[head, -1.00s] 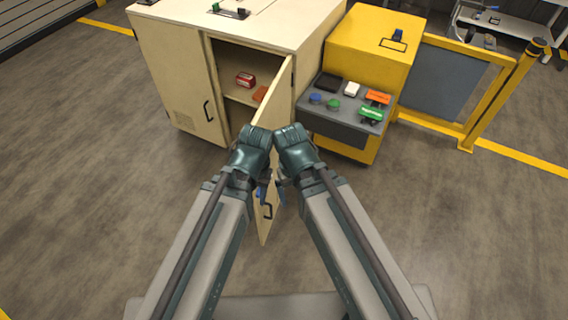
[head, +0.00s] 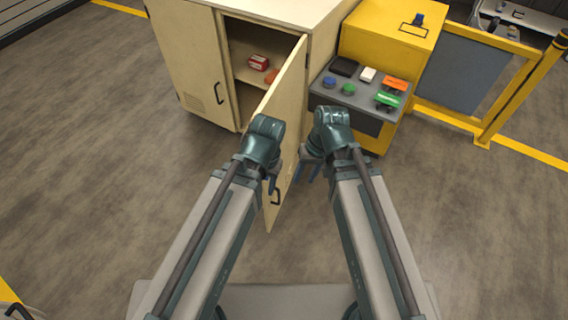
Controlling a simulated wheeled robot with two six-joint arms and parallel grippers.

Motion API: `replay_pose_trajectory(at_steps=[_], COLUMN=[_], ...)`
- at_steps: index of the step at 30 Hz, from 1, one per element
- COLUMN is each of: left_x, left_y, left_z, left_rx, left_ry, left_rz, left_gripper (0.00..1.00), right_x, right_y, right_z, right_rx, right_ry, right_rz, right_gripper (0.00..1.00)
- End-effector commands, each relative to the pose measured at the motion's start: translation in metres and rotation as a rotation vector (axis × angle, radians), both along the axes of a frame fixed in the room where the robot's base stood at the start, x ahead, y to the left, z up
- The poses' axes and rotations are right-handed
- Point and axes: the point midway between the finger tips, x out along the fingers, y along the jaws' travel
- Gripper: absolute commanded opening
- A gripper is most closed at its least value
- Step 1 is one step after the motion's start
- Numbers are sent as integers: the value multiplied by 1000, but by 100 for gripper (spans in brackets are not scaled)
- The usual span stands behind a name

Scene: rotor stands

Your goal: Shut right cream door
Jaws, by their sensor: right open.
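The right cream door (head: 289,118) of the cabinet stands wide open, swung out toward me between my two arms. Its dark handle (head: 276,197) shows near the free edge, low in the head view. My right gripper (head: 309,172) is open, pointing down just right of the door, on its handle side; its wrist hides part of it. I cannot tell whether it touches the door. My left gripper (head: 270,184) is at the door's free edge, mostly hidden under its own wrist, and its jaws cannot be made out. The left cream door (head: 190,62) is shut.
Inside the cabinet, a red box (head: 258,62) and an orange item (head: 271,76) sit on the shelf (head: 246,75). A yellow console (head: 388,45) with buttons stands close on the right. A yellow barrier (head: 490,110) is farther right. The floor at left is clear.

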Motion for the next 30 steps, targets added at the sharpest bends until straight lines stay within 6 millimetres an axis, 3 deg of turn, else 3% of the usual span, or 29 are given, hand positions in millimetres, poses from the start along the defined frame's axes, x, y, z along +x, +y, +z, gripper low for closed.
replay_pose_trajectory(at_steps=[1, 6, 9, 15, 21, 30], left_x=[0, 0, 0, 0, 0, 0], left_y=[0, 0, 0, 0, 0, 0], left_z=[-35, -78, -95, -108, -108, -143], left_rx=[0, 0, 0, 0, 0, 0], left_ry=[0, 0, 0, 0, 0, 0], left_rz=[0, 0, -1, -1, -1, -1], left_gripper=[47, 47, 47, 47, 47, 47], right_x=[16, 54, 72, 90, 92, 103], right_y=[-6, -20, -31, -45, -45, -16], right_z=[-30, -49, -50, -44, -42, -77], right_rx=[87, 358, 479, 605, 620, 618], right_ry=[-3, -30, -50, -75, -78, -77], right_rz=[-74, -277, -366, -454, -462, -458], right_gripper=[30, 0, 0, 0, 0, 0])
